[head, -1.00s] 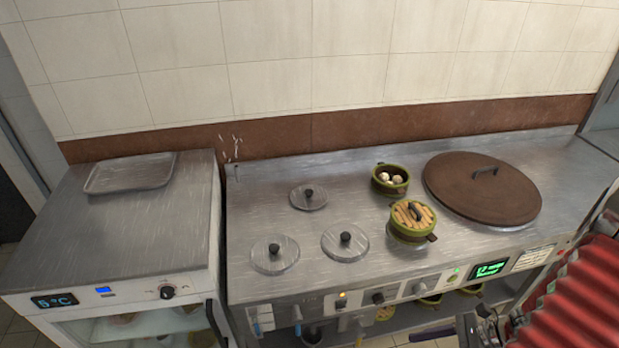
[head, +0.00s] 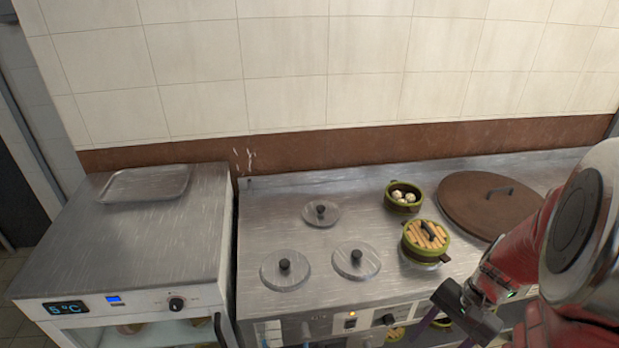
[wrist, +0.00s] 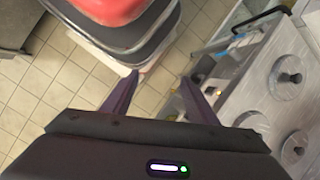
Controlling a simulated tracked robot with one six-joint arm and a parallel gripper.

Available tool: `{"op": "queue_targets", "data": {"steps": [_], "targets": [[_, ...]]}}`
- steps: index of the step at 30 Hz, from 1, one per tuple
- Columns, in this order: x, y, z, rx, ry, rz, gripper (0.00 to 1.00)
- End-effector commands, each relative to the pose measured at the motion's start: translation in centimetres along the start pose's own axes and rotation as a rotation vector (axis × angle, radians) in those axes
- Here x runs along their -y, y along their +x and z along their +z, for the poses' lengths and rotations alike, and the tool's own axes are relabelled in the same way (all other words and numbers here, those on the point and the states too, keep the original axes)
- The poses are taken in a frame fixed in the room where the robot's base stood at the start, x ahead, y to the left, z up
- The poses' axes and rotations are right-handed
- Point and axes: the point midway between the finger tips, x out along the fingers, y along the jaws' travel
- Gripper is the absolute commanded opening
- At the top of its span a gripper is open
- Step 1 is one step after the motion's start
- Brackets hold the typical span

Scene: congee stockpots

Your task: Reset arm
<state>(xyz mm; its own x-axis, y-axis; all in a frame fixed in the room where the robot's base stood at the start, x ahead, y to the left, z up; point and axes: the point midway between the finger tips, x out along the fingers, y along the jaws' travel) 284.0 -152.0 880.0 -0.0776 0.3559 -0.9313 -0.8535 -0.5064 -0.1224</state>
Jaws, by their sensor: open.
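My gripper (head: 433,327) is low at the right of the head view, in front of the counter's front panel. In the wrist view its two purple fingers (wrist: 160,88) are spread apart with nothing between them. They point over the tiled floor, with the counter to their right. The gripper's body is dark, and my red arm hides the right end of the counter in the head view.
The steel counter (head: 275,220) carries several small round lids, an open green pot with white balls (head: 403,196), a green pot with a slatted lid (head: 426,240) and a large brown lid (head: 488,205). A fridge cabinet (head: 130,250) with a tray (head: 145,184) stands left.

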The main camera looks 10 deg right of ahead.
Motion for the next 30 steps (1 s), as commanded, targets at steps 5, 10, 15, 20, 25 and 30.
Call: {"op": "queue_targets", "data": {"steps": [5,10,15,20,25,30], "targets": [[1.3,-2.1,1.3,-0.101,-0.175,0.05,0.53],[2.5,-4.0,2.6,-0.193,-0.326,0.092,0.53],[3.7,-5.8,4.2,-0.282,-0.464,0.126,0.53],[4.9,-7.3,5.8,-0.366,-0.578,0.148,0.53],[6.2,-9.0,7.9,-0.452,-0.684,0.157,0.53],[7.5,-10.5,10.3,-0.533,-0.787,0.149,0.53]]}}
